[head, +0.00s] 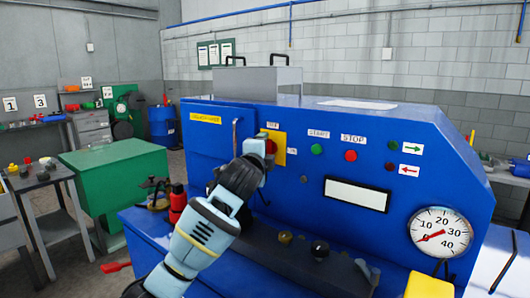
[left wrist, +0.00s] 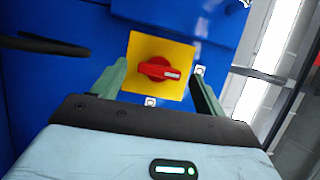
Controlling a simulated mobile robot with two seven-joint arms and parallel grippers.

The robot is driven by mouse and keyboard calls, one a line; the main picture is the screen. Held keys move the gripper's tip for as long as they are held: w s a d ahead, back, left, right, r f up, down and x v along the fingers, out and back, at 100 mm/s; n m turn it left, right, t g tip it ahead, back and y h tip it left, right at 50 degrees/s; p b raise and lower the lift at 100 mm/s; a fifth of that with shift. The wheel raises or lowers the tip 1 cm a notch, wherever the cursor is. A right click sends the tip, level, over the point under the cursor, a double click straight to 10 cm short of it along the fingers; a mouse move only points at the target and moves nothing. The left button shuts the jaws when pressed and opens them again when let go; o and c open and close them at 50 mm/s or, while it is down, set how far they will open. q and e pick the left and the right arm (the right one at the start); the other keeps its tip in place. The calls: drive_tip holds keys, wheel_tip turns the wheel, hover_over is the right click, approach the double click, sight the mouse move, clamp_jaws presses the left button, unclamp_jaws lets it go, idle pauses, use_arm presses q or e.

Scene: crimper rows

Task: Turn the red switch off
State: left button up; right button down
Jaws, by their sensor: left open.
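The red switch (left wrist: 158,69) is a rotary knob on a yellow plate (left wrist: 170,48) in the left wrist view. Its white-marked end points right, slightly down, toward a small label (left wrist: 199,71); another label (left wrist: 150,101) sits below the plate. In the head view the red switch (head: 271,146) is partly hidden behind my gripper, on the yellow plate (head: 280,157) of the blue machine. My left gripper (head: 262,152) is open and empty in front of the plate, its fingers seen on either side of the switch. I cannot tell how far the fingertips are from it.
The blue machine (head: 330,125) carries a green button (head: 317,149), a red stop button (head: 351,156) and a gauge (head: 440,233). A metal handle (head: 235,135) stands out left of the switch. A red bottle (head: 178,200) stands near my left arm.

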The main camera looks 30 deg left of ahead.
use_arm(q)
drive_tip(key=shift+v, duration=3)
drive_tip(key=shift+f, duration=0.1)
